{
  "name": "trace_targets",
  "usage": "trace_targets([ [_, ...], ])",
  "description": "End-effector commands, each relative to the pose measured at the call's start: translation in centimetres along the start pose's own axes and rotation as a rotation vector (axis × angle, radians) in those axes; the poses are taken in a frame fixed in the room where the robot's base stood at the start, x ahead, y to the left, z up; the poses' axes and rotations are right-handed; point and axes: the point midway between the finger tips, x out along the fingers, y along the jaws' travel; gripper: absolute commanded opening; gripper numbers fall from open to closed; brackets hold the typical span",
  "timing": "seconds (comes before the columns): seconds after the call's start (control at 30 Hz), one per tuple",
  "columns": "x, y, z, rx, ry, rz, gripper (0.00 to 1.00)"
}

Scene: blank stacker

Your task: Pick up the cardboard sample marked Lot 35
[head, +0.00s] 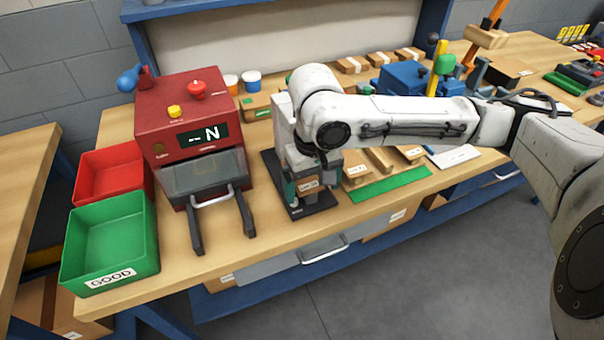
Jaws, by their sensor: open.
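Small cardboard samples with white labels lie on the bench: one (308,185) sits on the black base of a small stand, another (355,171) to its right, and one (412,153) further right. The label print is too small for me to read, so I cannot tell which is Lot 35. My gripper (311,181) points down over the black base, at the nearest sample. It is open; its fingers are partly hidden against the dark stand, and I cannot tell whether they touch the sample.
A red tester (185,105) stands to the left, with a red bin (112,172) and a green bin marked GOOD (110,240) beside it. A green mat (390,184) lies right of the stand. A blue machine (405,78) and several boxes stand behind my arm.

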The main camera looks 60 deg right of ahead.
Motion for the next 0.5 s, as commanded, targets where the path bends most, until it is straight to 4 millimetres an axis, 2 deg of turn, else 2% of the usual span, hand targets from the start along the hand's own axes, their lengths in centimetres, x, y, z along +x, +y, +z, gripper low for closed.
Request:
trace_targets([
  [0.2, 0.02, 0.02, 0.0, 0.0, 0.0, 0.0, 0.94],
  [0.5, 0.01, 0.01, 0.0, 0.0, 0.0, 0.0, 0.66],
])
